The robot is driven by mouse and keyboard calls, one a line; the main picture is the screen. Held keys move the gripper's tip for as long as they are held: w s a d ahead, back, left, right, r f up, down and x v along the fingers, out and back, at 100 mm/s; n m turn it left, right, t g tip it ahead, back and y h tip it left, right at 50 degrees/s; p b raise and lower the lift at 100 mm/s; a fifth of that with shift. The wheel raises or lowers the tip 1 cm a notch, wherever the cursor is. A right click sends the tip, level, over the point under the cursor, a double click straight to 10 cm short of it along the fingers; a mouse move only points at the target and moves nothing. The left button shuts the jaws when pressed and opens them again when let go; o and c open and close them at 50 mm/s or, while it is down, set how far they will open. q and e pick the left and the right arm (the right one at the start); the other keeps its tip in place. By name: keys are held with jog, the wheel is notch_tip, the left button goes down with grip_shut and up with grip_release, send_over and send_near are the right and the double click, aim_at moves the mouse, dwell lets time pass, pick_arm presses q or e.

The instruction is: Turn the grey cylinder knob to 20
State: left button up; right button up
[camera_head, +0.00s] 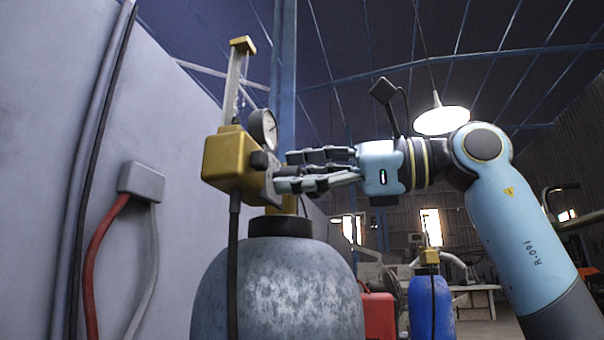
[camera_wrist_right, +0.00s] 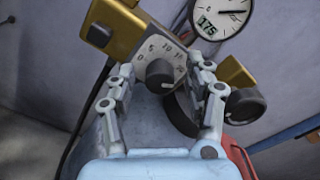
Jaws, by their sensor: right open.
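The grey cylinder (camera_head: 277,285) stands upright with a brass-coloured regulator body (camera_head: 222,160) above it. In the right wrist view, the dark round knob (camera_wrist_right: 159,76) sits on a pale dial plate (camera_wrist_right: 150,52) with numbers from 0 upward around it. I cannot read which number the knob points to. My right gripper (camera_head: 284,171) is open in front of the dial, coming from the right. Its fingers (camera_wrist_right: 161,82) stand on both sides of the knob in the wrist view; I cannot tell if they touch it. My left gripper is not in view.
A round gauge (camera_head: 263,127) sits above the regulator and reads 175 on its display (camera_wrist_right: 207,25) in the wrist view. A second dark knob (camera_wrist_right: 244,106) is right of the fingers. A blue cylinder (camera_head: 431,305) stands behind. A wall (camera_head: 160,110) is on the left.

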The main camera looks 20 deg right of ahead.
jog(key=v, duration=0.7)
jog(key=shift+s+d, duration=0.15)
jog(key=shift+d, duration=0.1)
dwell(0.6)
